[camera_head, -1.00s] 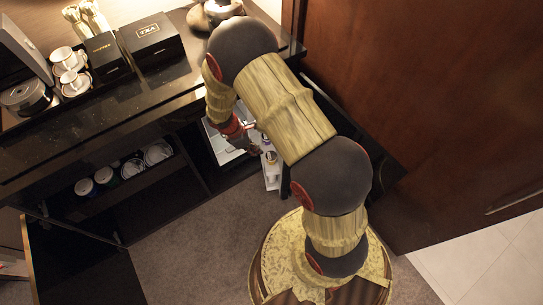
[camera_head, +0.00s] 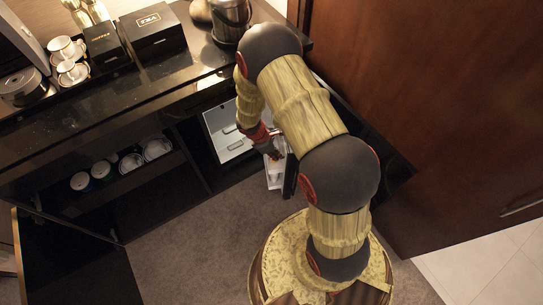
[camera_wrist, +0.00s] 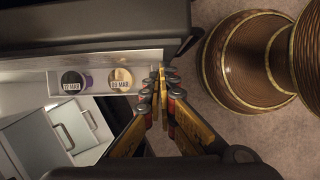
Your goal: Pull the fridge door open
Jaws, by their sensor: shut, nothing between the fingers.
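The fridge stands in the cabinet below the counter, its light interior (camera_head: 228,130) showing in the head view. The fridge door (camera_head: 289,176) stands ajar, its dark panel seen nearly edge-on and partly hidden by my arm. In the wrist view the door's dark panel (camera_wrist: 100,22) crosses the top, and its pale inner shelf holds two round-topped items (camera_wrist: 72,82) with date labels. My gripper (camera_head: 275,154) is shut and empty at the inner side of the door. In the wrist view its fingertips (camera_wrist: 165,74) lie beside the shelf's right end; contact is unclear.
An open cabinet with cups (camera_head: 103,170) is left of the fridge, its door (camera_head: 75,272) swung out. The counter (camera_head: 120,95) above carries boxes, cups and an ice bucket (camera_head: 230,20). A brown wooden panel (camera_head: 450,110) stands right. Carpet (camera_head: 185,245) in front is clear.

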